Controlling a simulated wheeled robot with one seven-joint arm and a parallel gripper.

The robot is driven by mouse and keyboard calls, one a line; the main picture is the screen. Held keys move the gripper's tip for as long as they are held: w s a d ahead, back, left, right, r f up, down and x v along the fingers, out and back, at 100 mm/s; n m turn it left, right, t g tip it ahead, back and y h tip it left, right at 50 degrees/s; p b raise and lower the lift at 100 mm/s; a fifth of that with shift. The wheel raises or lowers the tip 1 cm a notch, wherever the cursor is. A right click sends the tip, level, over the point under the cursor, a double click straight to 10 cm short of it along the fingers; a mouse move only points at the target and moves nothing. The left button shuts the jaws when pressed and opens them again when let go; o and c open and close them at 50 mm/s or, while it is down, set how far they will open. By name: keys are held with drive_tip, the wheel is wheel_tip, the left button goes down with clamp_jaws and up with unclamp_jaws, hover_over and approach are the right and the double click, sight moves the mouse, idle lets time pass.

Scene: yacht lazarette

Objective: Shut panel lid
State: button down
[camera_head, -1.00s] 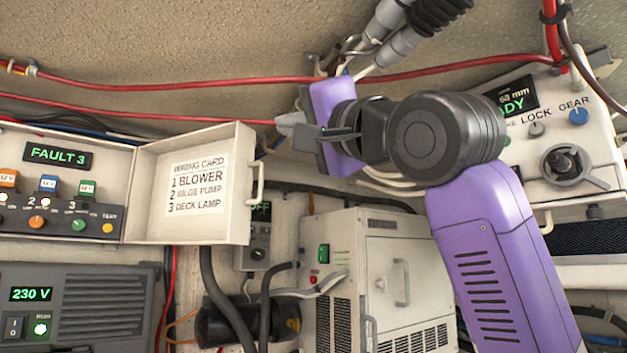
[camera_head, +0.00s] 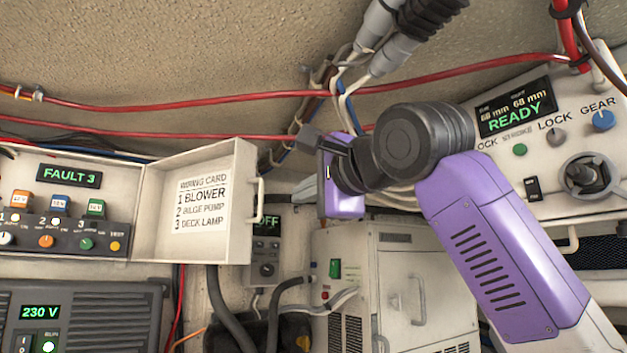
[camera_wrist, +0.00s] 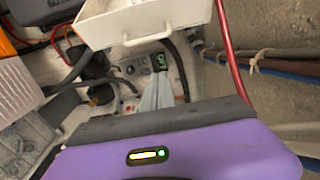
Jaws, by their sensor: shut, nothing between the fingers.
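The panel lid (camera_head: 205,205) is a cream, shallow door that stands open to the right of its panel (camera_head: 62,215). Its inner face carries a wiring card, and a handle (camera_head: 258,200) sits on its right edge. In the wrist view the lid (camera_wrist: 150,25) shows at the top, with its handle (camera_wrist: 149,36) on the near edge. My gripper (camera_head: 308,138) is up and to the right of the lid, apart from it. In the wrist view its grey fingers (camera_wrist: 157,92) are together and empty, below the handle in the picture.
Red cables (camera_head: 200,103) run across the wall above. A white cabinet (camera_head: 395,285) stands below my gripper, and a READY control panel (camera_head: 540,140) is at the right. A small OFF box (camera_head: 265,250) and black hoses are below and beside the lid.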

drive_tip(key=shift+w+a+p, duration=0.15)
drive_tip(key=shift+a+p, duration=0.35)
drive_tip(key=shift+a, duration=0.75)
drive_tip(key=shift+w+a+p, duration=0.1)
drive_tip(key=shift+a+p, duration=0.35)
drive_tip(key=shift+a, duration=0.75)
drive_tip(key=shift+s, duration=0.1)
